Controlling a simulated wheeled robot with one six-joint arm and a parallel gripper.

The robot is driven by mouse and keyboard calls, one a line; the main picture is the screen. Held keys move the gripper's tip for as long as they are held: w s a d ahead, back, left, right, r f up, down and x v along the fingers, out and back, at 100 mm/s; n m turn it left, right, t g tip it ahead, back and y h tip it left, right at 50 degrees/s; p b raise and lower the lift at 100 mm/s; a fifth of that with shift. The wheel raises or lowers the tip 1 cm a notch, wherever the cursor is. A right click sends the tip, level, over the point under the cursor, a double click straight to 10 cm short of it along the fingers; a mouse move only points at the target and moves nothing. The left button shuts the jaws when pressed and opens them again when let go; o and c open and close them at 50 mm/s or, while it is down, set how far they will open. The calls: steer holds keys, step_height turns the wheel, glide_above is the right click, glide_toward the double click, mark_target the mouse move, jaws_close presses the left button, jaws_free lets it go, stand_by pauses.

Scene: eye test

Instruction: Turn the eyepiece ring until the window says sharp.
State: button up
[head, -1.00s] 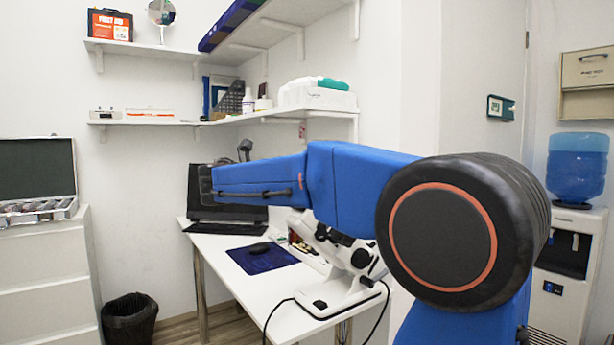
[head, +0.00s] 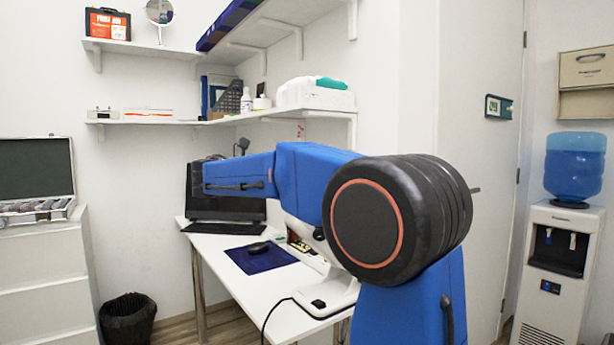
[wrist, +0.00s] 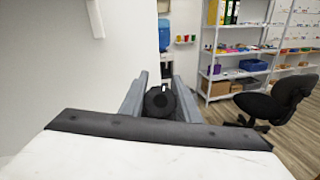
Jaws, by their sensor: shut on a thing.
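In the wrist view, my gripper (wrist: 160,82) has its two grey fingers on either side of a dark round part, which I take to be the eyepiece ring (wrist: 160,103). The gripper is shut on it. A small pale mark shows near the top of the ring, too small to read. In the head view, a white instrument (head: 335,296) stands on the desk, mostly hidden behind my blue arm. The gripper and ring cannot be made out there. No readable window shows in either view.
The white desk (head: 215,235) also holds a dark monitor, a keyboard (head: 210,228) and a blue mouse mat (head: 262,262). Shelves (head: 155,122) hang above. A water cooler (head: 560,255) stands at the right. A black chair (wrist: 275,105) shows in the wrist view.

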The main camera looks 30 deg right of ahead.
steer(key=shift+s+m+g, duration=0.1)
steer(key=shift+m+g, duration=0.4)
steer(key=shift+m, duration=0.2)
steer(key=o, duration=1)
steer(key=shift+o, duration=0.2)
steer(key=shift+a, duration=0.1)
